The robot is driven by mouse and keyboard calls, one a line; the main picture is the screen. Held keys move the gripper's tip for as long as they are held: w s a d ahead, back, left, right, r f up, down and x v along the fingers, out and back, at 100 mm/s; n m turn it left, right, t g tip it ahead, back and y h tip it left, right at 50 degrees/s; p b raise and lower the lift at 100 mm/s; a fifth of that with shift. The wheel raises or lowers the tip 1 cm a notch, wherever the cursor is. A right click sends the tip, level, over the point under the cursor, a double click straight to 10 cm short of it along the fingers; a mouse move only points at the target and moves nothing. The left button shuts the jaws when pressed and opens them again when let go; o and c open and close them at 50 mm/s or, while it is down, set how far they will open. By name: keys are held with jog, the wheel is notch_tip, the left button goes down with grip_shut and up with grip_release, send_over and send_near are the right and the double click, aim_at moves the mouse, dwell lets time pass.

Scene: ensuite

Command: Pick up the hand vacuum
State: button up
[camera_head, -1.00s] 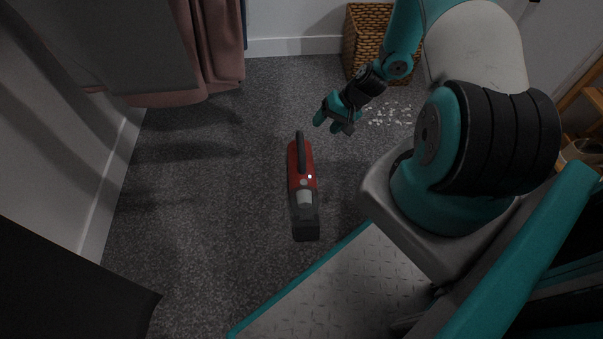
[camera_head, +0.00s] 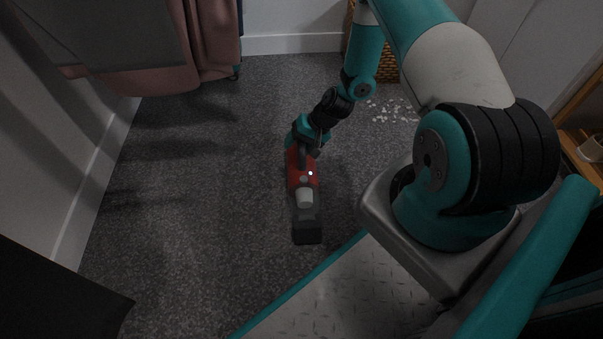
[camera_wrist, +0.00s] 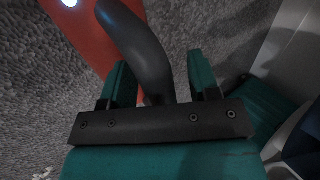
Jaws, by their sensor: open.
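The hand vacuum (camera_head: 304,191) lies on the grey carpet, with a red body, a grey and black front end and a dark handle. My gripper (camera_head: 303,146) is at the handle end of the vacuum in the head view and hides part of the handle. In the wrist view the dark curved handle (camera_wrist: 143,48) runs between the two teal fingers of my gripper (camera_wrist: 160,80), which stand apart on either side of it. A gap shows between the handle and the right finger. The red body (camera_wrist: 88,35) is beyond, at the upper left.
White scraps (camera_head: 392,110) lie on the carpet right of my arm. A wicker basket (camera_head: 388,68) stands at the back, partly hidden by my arm. Pink cloth (camera_head: 208,45) hangs at the upper left. The carpet left of the vacuum is clear.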

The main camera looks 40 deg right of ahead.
jog(key=shift+w+a+f, duration=0.1)
jog(key=shift+f, duration=0.05)
jog(key=shift+c, duration=0.2)
grip_shut()
dwell(1.2)
